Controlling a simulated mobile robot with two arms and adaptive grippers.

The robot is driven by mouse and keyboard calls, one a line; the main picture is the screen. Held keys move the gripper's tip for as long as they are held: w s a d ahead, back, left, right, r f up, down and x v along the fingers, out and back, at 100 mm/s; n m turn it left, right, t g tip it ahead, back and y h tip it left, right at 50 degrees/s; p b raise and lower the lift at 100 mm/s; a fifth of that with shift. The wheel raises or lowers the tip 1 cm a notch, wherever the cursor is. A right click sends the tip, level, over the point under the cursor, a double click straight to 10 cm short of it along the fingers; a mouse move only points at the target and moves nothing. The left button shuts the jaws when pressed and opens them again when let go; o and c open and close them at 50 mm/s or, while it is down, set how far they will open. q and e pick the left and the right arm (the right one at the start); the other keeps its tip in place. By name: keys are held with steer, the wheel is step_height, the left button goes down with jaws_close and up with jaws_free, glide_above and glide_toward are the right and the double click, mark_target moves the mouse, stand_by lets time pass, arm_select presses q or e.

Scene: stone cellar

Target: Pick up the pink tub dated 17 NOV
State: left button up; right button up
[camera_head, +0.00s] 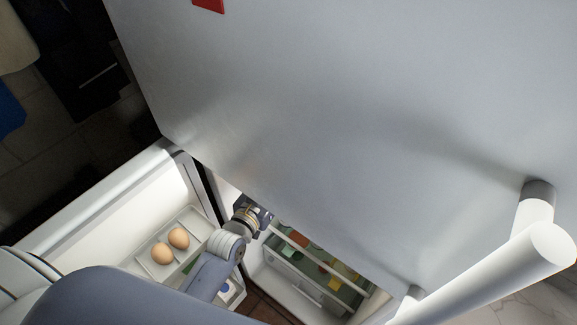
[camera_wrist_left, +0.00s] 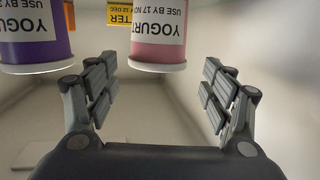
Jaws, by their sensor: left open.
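The pink tub (camera_wrist_left: 158,38) shows upside down in the left wrist view, at top centre. The tub lines up with the gap, slightly beyond the fingertips, and no contact shows. In the head view my left arm reaches into the open fridge compartment; the fingers and the pink tub cannot be made out there. My right gripper is not in view.
A purple yogurt tub (camera_wrist_left: 35,35) stands to the left of the pink one in the wrist view. A yellow pack (camera_wrist_left: 120,13) is behind, between them. The open fridge door (camera_head: 110,205) holds two eggs (camera_head: 170,246). A large grey panel (camera_head: 330,110) covers much of the head view.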

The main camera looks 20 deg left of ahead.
arm_select(q)
steer(key=x, duration=0.4)
steer(key=shift+w+f, duration=0.1)
steer(key=shift+w, duration=0.2)
steer(key=shift+w+d+p, duration=0.2)
steer(key=shift+w+p, duration=0.25)
steer(key=shift+w, duration=0.05)
steer(key=x, duration=0.3)
steer(key=shift+w+d+p, duration=0.1)
steer(key=shift+w+p, duration=0.05)
steer(key=shift+p, duration=0.15)
steer(key=shift+w+f, duration=0.15)
steer(key=shift+w, duration=0.3)
steer(key=c, duration=0.9)
